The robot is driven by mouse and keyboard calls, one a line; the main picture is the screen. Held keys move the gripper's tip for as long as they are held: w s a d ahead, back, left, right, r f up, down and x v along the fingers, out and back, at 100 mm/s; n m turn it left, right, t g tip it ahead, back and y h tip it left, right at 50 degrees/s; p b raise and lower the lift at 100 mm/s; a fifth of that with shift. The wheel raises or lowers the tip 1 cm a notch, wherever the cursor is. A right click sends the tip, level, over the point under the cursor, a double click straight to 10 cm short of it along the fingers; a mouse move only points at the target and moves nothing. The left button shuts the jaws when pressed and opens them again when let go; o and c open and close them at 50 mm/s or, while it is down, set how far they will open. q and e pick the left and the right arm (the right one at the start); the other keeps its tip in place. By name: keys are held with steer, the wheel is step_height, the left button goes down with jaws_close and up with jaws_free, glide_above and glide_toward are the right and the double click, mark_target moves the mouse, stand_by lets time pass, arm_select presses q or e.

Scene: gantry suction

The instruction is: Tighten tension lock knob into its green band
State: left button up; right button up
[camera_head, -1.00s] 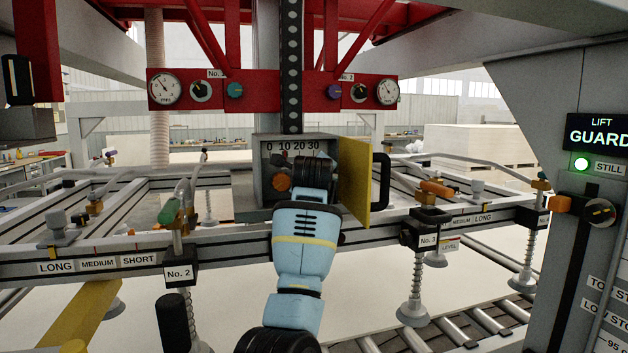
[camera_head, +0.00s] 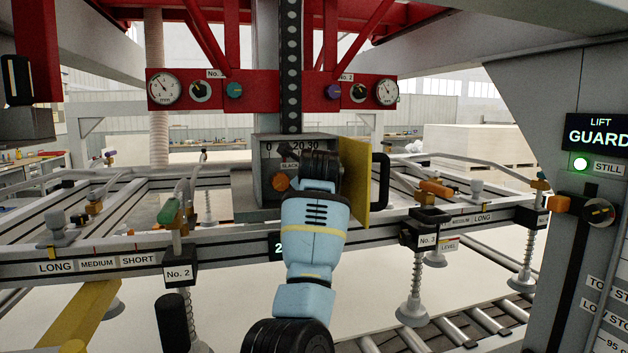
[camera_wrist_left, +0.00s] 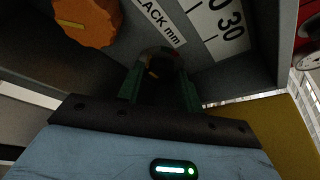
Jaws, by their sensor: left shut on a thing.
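My left gripper (camera_wrist_left: 158,88) is shut on a dark round knob (camera_wrist_left: 163,84) on the face of an open grey box (camera_head: 242,190). An arc with green and red parts (camera_wrist_left: 162,52) curves around the far side of this knob. The fingers hide most of the knob, and I cannot tell where its mark points on the band. In the head view my left wrist covers the knob. An orange knob (camera_wrist_left: 88,22) with a yellow line sits to the left, apart from my fingers. My right gripper is not in view.
The box's yellow door (camera_head: 354,180) stands open close to the right of my wrist, with a black handle (camera_head: 380,181). A slack scale in mm (camera_wrist_left: 222,25) is above the knob. A grey rail (camera_head: 225,245) with labelled suction cups runs below.

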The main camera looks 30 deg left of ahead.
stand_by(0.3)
arm_select(q)
steer(key=o, duration=1)
steer(key=shift+v, duration=3.9)
steer(key=shift+w+d, duration=0.1)
steer(key=shift+d, duration=0.05)
